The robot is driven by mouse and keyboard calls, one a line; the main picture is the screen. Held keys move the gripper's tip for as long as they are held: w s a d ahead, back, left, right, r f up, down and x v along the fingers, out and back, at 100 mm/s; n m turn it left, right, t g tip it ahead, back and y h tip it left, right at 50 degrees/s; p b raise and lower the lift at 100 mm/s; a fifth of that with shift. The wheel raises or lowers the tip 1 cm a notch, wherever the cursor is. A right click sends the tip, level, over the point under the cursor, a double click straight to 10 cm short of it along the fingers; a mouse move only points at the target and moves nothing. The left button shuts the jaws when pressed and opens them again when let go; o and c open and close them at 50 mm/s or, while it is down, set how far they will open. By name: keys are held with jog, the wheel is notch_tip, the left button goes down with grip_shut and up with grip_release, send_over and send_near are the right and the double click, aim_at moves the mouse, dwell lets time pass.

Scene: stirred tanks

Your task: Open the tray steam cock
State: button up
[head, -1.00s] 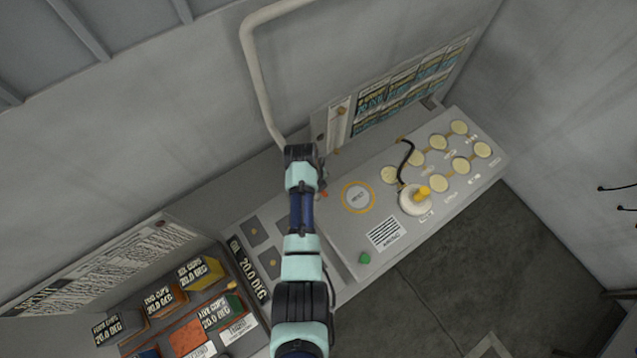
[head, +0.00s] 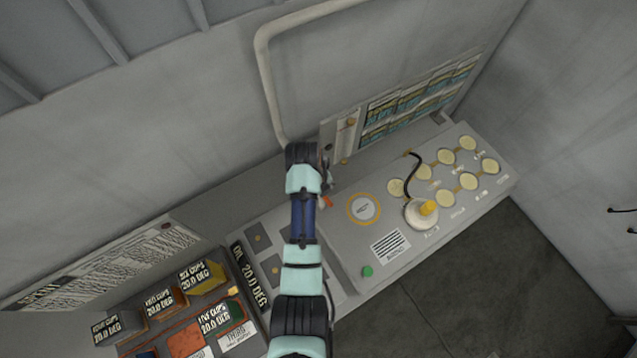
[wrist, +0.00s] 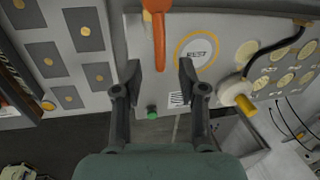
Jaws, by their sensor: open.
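An orange lever handle (wrist: 158,35), which looks like the steam cock, hangs down from the top edge of the wrist view. Its upper end is cut off by the frame. In the head view only a small orange piece (head: 327,202) shows beside my arm. My gripper (wrist: 160,78) is open and empty. The lever does not look held. In the head view my arm hides most of the gripper.
The bench has a round REST pad (head: 363,208), a white pot with a yellow handle (head: 422,213) on a black hose, several pale discs and a green button (head: 367,271). A pale pipe (head: 268,85) runs up the wall. Labelled cup boxes (head: 200,276) stand at lower left.

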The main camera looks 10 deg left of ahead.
notch_tip(320, 180, up, 7)
jog(key=s+a, duration=0.1)
jog(key=shift+f, duration=0.2)
jog(key=s+d+r+n+t+y+p, duration=0.1)
jog(key=s+d+r+n+t, duration=0.2)
jog(key=r+n, duration=0.55)
jog(key=s+d+r+n+t+p, duration=0.1)
jog(key=s+r+n+t, duration=0.3)
jog(key=r+n, duration=0.45)
jog(key=s+d+r+n+t+y+p, duration=0.1)
jog(key=s+d+r+n+t, duration=0.2)
jog(key=r+n, duration=0.5)
notch_tip(320, 180, down, 24)
jog(key=n+t+b, duration=0.1)
jog(key=n+b, duration=0.1)
jog(key=b, duration=1.9)
jog(key=shift+a+f+b, duration=0.25)
jog(key=shift+a+b, duration=0.15)
